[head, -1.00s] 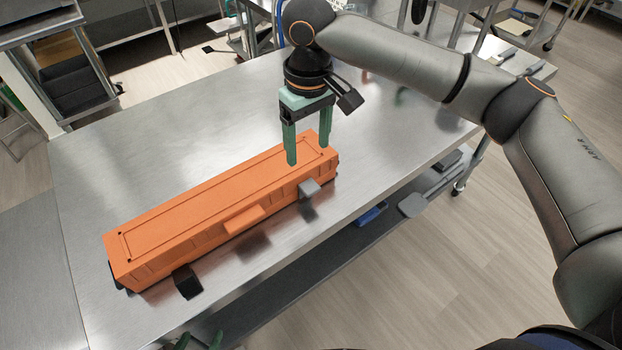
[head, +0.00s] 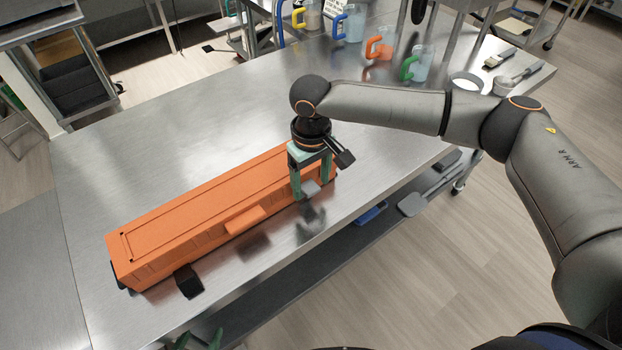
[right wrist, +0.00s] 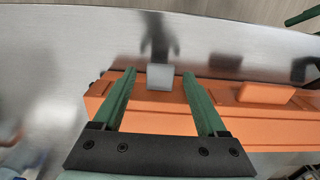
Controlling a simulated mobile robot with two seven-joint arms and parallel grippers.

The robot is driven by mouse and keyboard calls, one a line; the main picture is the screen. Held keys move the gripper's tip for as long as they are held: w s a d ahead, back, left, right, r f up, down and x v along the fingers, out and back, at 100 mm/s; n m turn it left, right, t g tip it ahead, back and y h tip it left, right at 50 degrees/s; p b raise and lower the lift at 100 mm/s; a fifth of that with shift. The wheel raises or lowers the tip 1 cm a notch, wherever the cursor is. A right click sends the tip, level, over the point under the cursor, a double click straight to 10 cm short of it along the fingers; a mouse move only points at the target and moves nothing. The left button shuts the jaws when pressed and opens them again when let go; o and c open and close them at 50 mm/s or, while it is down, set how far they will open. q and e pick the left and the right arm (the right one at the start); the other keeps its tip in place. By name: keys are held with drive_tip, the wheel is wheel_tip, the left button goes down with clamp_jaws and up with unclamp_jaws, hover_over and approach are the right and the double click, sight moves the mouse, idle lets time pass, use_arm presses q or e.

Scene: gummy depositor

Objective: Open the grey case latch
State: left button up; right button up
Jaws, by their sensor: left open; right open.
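The long orange case (head: 190,215) lies shut on the steel table. Its grey latch (head: 311,189) is on the front long side near the right end, and it shows in the right wrist view (right wrist: 160,77). The black latch (head: 188,282) near the left end hangs folded out from the case. My right gripper (head: 313,190) is open, pointing down at the case, its green fingers on either side of the grey latch. I cannot tell if they touch it. My left gripper (head: 197,342) is open, only its green tips showing at the bottom edge.
Several jugs with coloured handles, such as the green-handled one (head: 418,64), and a white bowl (head: 466,82) stand at the table's back right. An orange handle (head: 245,220) juts from the case front. The table (head: 180,120) behind the case is clear.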

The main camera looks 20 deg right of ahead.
clamp_jaws()
idle(0.7)
